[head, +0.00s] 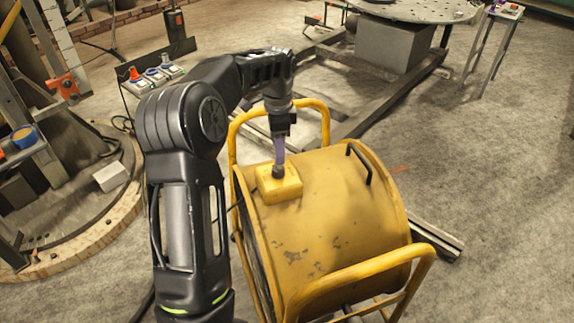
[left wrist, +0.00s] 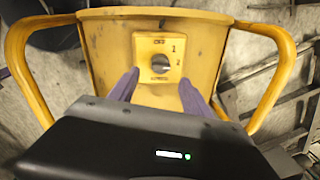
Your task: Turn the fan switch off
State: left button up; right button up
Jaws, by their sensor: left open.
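The yellow drum fan (head: 335,225) stands on the floor in the head view, in a tubular frame. Its yellow switch box (head: 268,190) sits on top of the drum. In the left wrist view, the box face (left wrist: 144,47) carries a dark round knob (left wrist: 160,63), with marks 1 and 2 at its upper right and a small label below. The knob's pointer direction is too small to tell. My left gripper (head: 279,160) points down over the box. Its two purplish fingers (left wrist: 158,78) are open, one at each side of the knob, with nothing between them gripped.
The fan's yellow tube handles (head: 360,278) rise at both ends of the drum, and a small black handle (head: 362,163) stands on its top. A round metal table (head: 418,10) and floor beams lie behind. A socket strip (head: 155,77) stands at the left.

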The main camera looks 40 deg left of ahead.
aim_at(278, 169)
pick_arm(q)
jog(key=shift+w+a+f+p, duration=0.1)
jog(key=shift+f+p, duration=0.1)
jog(key=shift+f, duration=1.75)
jog(key=shift+a+f+p, duration=0.1)
jog(key=shift+f+p, duration=0.05)
jog(key=shift+f, duration=1.8)
jog(key=shift+c, duration=0.3)
grip_shut()
